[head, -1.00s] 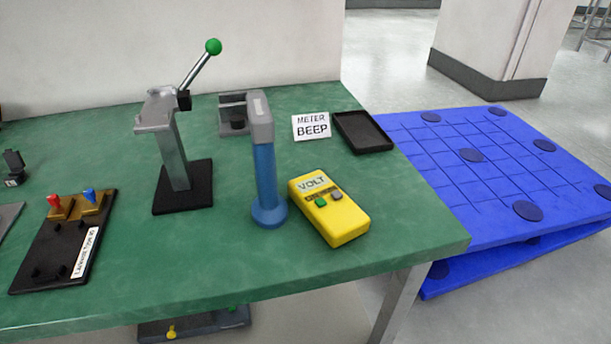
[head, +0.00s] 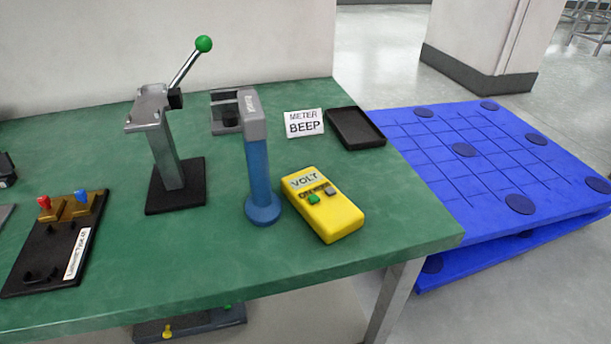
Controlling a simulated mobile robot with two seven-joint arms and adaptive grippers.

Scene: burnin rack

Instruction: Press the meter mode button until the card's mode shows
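The yellow meter (head: 340,221) lies on the green table near its right front corner. Its display (head: 304,180) reads VOLT. Below the display are a green button (head: 314,198) and a grey button (head: 331,191); which one is the mode button I cannot tell. The white card (head: 304,123) stands behind the meter and reads METER BEEP. The display and the card show different words. Neither of my grippers is in view.
A blue-handled tool (head: 261,180) stands upright just left of the meter. A lever press (head: 168,150) with a green knob stands further left. A black tray (head: 356,140) lies behind the meter. A black board (head: 42,257) with red and blue parts is at left. A blue pallet (head: 480,170) is at right.

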